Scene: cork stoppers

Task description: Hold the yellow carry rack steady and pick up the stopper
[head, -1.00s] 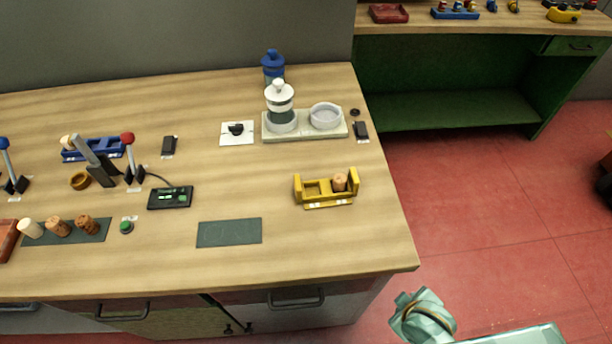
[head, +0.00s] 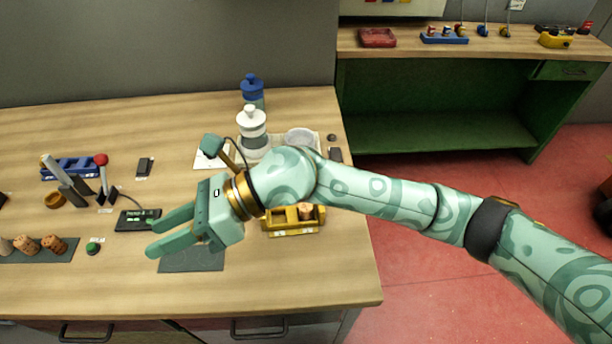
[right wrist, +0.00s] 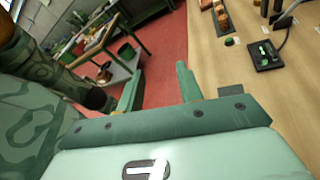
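The yellow carry rack (head: 283,230) stands on the wooden bench. My right forearm and wrist cover its back part in the head view. One cork stopper (head: 306,211) shows in the rack's right part; its lower end is hidden. My right gripper (head: 153,238) is to the left of the rack, above the bench, pointing left, with its two fingers apart and nothing between them. The right wrist view also shows the spread, empty fingers (right wrist: 160,75). My left gripper is in neither view.
A dark green mat (head: 190,261) lies below my right gripper. Several corks stand on another mat (head: 20,254) at left, near a green button (head: 93,248) and a small display box (head: 132,219). A white-topped bottle (head: 251,122) stands behind. The front bench strip is clear.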

